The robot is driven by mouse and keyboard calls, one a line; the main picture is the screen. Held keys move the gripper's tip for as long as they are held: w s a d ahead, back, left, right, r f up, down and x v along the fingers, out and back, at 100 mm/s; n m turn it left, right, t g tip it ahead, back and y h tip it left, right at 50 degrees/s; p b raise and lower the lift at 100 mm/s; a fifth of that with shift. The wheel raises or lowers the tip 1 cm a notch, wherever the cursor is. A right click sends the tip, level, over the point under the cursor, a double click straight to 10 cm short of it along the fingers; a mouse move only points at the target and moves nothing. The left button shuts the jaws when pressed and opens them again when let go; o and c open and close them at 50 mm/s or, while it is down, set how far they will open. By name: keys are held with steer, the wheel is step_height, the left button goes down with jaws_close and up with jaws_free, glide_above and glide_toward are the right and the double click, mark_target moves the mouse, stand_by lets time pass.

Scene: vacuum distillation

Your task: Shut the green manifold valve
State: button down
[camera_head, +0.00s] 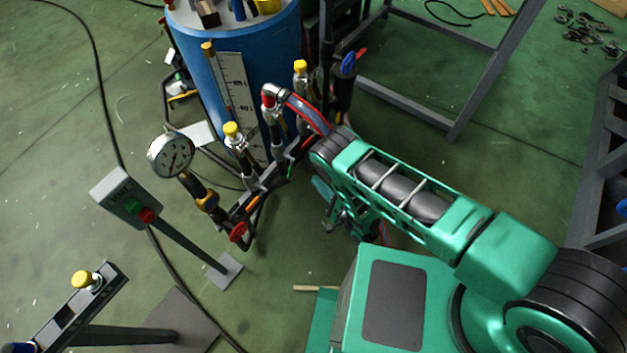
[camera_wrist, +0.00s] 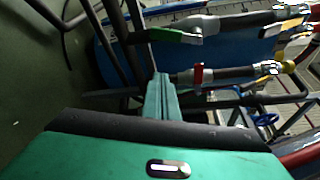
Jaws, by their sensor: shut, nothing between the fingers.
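The green valve handle (camera_wrist: 176,36) shows in the wrist view, upper middle, above my fingertips. It points left from its grey valve body, roughly in line with the branch that runs right. In the head view only a small green piece (camera_head: 290,171) shows on the manifold, partly hidden. My gripper (camera_wrist: 159,80) is shut and empty, its fingers side by side below the green handle and left of a red handle (camera_wrist: 198,73). A clear gap to the green handle shows in the picture; the depth is hard to tell. In the head view my arm largely hides the gripper.
A pressure gauge (camera_head: 171,155) and a red handle (camera_head: 238,232) are at the manifold's left end. A blue drum (camera_head: 258,65) stands behind it. A button box (camera_head: 126,197) on a post stands left. A grey frame (camera_head: 455,125) is at the back right.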

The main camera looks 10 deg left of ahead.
mark_target(291, 168)
steer(key=w+a, duration=0.2)
steer(key=a, duration=0.5)
steer(key=shift+a+r, duration=0.2)
steer(key=shift+a, duration=0.2)
